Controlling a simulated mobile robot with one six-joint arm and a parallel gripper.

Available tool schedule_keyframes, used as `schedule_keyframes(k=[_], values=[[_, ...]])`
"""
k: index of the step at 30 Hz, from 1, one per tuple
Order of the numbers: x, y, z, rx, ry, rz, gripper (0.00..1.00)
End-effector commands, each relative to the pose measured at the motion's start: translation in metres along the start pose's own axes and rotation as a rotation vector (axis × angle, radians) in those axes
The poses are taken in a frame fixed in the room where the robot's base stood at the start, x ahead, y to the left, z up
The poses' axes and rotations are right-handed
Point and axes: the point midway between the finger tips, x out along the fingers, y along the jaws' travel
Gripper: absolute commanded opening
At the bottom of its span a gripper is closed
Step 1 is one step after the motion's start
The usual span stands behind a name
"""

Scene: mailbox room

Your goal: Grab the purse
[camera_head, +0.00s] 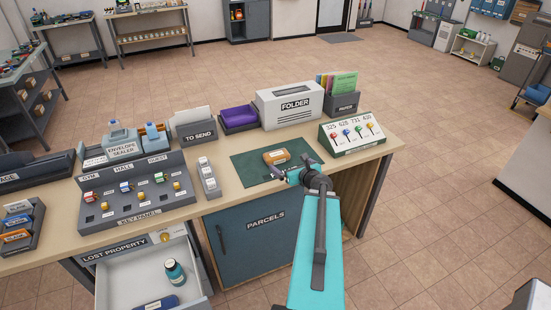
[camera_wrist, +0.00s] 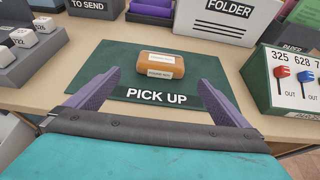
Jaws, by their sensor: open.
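A small rounded orange-brown case (camera_head: 276,157), which looks like the purse, lies on the dark green mat (camera_head: 246,172) on the counter. In the wrist view the case (camera_wrist: 162,66) has white labels too small to read surely, and the mat reads "PICK UP". My gripper (camera_head: 287,173) is at the near right side of the case in the head view. In the wrist view my gripper (camera_wrist: 158,82) is open, with its two purple fingers spread on either side, short of the case. Nothing is between them.
A white folder box (camera_head: 287,104) and a purple item in a tray (camera_head: 239,116) stand behind the mat. A key rack (camera_head: 352,133) is at right, a key panel (camera_head: 136,197) at left. An open lost property drawer (camera_head: 130,285) holds a teal bottle (camera_head: 174,271).

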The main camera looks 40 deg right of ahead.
Motion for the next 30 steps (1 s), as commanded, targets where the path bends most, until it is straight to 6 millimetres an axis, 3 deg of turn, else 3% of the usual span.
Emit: schedule_keyframes(k=[30], values=[[0.018, -0.007, -0.003, 0.001, -0.002, -0.002, 1.00]])
